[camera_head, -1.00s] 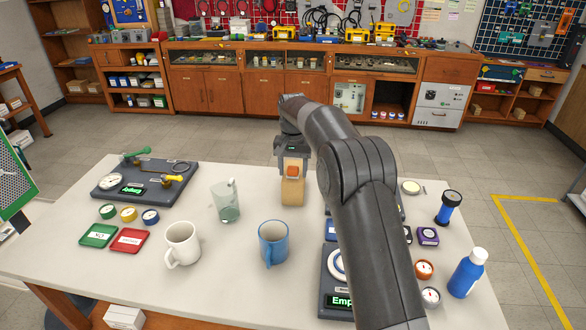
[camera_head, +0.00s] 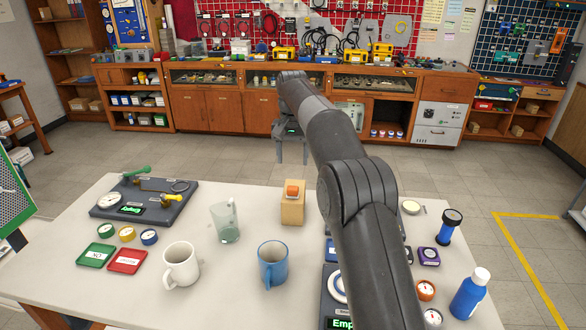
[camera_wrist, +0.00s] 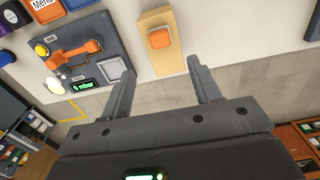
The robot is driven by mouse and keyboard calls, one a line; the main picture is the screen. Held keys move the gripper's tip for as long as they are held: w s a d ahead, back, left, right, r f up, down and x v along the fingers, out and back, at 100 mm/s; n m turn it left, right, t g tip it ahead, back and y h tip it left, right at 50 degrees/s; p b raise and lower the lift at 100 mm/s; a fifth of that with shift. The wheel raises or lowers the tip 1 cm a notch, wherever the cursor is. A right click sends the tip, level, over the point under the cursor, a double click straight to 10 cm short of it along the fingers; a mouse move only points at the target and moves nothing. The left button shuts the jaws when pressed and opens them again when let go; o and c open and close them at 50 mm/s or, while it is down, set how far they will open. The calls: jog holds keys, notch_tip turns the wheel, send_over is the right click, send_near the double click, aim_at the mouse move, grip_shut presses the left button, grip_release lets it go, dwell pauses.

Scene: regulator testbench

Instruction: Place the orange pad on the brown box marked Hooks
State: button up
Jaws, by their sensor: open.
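The orange pad (camera_head: 292,190) rests on top of a light-brown box (camera_head: 292,208) near the back edge of the white table. In the wrist view the orange pad (camera_wrist: 160,38) lies on the box's tan face (camera_wrist: 163,62); no lettering on the box is readable. My gripper (camera_head: 292,158) is raised above and beyond the box, apart from it. In the wrist view my gripper's two fingers (camera_wrist: 158,75) are spread wide with nothing between them, and the pad shows beyond their tips.
A glass mug (camera_head: 226,222), a white mug (camera_head: 181,265) and a blue mug (camera_head: 272,263) stand left and in front of the box. A dark test panel (camera_head: 145,200) lies at the table's left. My arm hides part of the right side. Bare table surrounds the box.

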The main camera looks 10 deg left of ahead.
jog(key=s+d+r+t, duration=0.2)
jog(key=s+d+r, duration=0.4)
jog(key=s+d, duration=0.35)
jog(key=s+d+r+t, duration=0.1)
jog(key=s+d+r, duration=0.65)
jog(key=s, duration=0.25)
jog(key=s+d+f+t, duration=0.1)
jog(key=s+d+f, duration=0.2)
jog(key=s, duration=0.5)
jog(key=s+d+f, duration=0.3)
jog(key=s+f, duration=0.2)
jog(key=s, duration=0.3)
jog(key=s+d+f+t, duration=0.1)
jog(key=s+d+f, duration=0.2)
jog(key=s, duration=0.5)
jog(key=shift+s+f+t, duration=0.25)
jog(key=shift+f+t, duration=0.05)
jog(key=shift+f, duration=0.2)
